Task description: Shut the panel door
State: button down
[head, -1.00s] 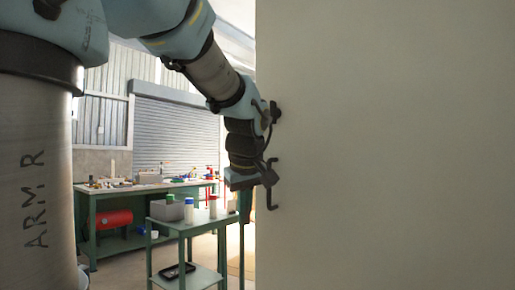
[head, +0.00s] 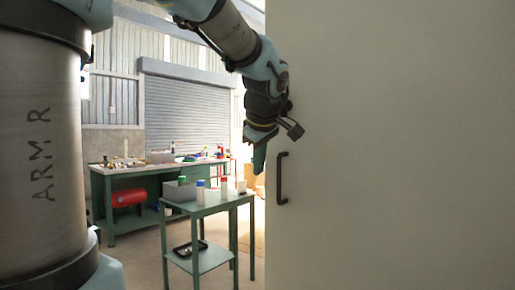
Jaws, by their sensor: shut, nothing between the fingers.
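The panel door (head: 390,150) is a large, flat, pale panel that fills the right half of the head view. Its near-vertical left edge stands beside the open room. A black bar handle (head: 282,178) is fixed upright near that edge. My gripper (head: 259,160) is at the door's left edge, just above and to the left of the handle. It points downward and is shut, with nothing held. It is apart from the handle in the picture; I cannot tell whether it touches the door. The door's frame and hinges are not in view.
A green side table (head: 210,203) with bottles and a grey box stands left of the door. Behind it is a long workbench (head: 150,166) with a red cylinder (head: 129,197) below. A grey roller shutter (head: 186,112) is at the back. Some floor shows between the tables.

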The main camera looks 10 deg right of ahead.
aim_at(267, 162)
jog(key=shift+w+d+r+p, duration=0.1)
jog(key=shift+w+d+p, duration=0.2)
jog(key=shift+w+d, duration=0.8)
jog(key=shift+w, duration=0.1)
